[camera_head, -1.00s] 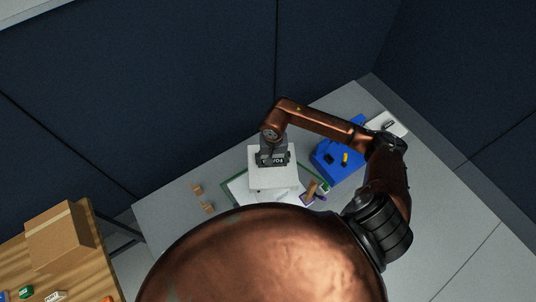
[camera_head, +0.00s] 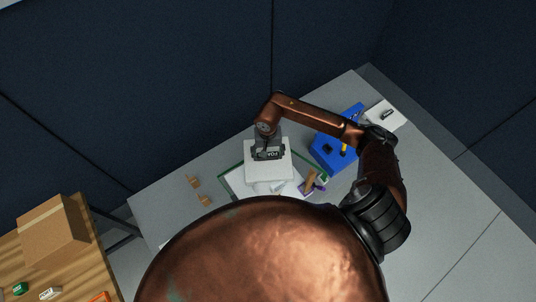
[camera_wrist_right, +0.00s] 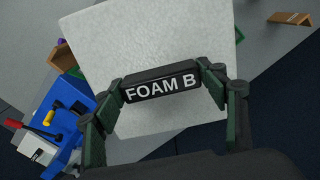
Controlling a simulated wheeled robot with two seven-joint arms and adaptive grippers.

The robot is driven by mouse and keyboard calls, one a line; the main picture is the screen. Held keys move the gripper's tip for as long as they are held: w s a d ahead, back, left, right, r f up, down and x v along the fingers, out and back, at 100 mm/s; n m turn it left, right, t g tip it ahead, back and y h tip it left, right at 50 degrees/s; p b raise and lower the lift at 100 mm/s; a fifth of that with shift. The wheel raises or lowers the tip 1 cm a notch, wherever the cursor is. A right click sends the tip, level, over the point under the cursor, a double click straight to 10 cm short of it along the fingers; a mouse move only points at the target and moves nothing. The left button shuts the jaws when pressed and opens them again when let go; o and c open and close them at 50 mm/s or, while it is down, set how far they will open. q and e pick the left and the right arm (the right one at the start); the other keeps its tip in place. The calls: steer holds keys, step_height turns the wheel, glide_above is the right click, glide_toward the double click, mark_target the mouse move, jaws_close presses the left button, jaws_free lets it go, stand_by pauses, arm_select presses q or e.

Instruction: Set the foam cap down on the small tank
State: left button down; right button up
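The foam cap (camera_head: 268,174) is a white square slab with a black grip bar marked FOAM B; it fills much of the right wrist view (camera_wrist_right: 150,50). My right gripper (camera_head: 268,152) is over it in the head view. In the right wrist view its two fingers (camera_wrist_right: 165,84) close on the ends of the black bar. In the head view the slab is over a green-edged area of the grey table, with a pale shape (camera_head: 270,187) just below it. I cannot make out the small tank clearly; the slab and my own body hide that area. My left gripper is not in view.
Brown and purple pieces (camera_head: 312,184) lie close to the slab's right. Small tan pieces (camera_head: 194,181) lie left. A cardboard box (camera_head: 52,232) sits on a wooden table.

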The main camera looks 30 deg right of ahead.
steer(key=o, duration=0.3)
steer(key=shift+s+r, duration=0.1)
steer(key=shift+s, duration=0.15)
steer(key=shift+o, duration=0.7)
steer(key=shift+w, duration=0.2)
steer(key=shift+r, duration=0.1)
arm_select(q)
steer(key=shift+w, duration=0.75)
arm_select(e)
step_height(320, 180, up, 12)
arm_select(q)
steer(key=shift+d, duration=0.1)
arm_select(e)
steer(key=shift+f, duration=0.2)
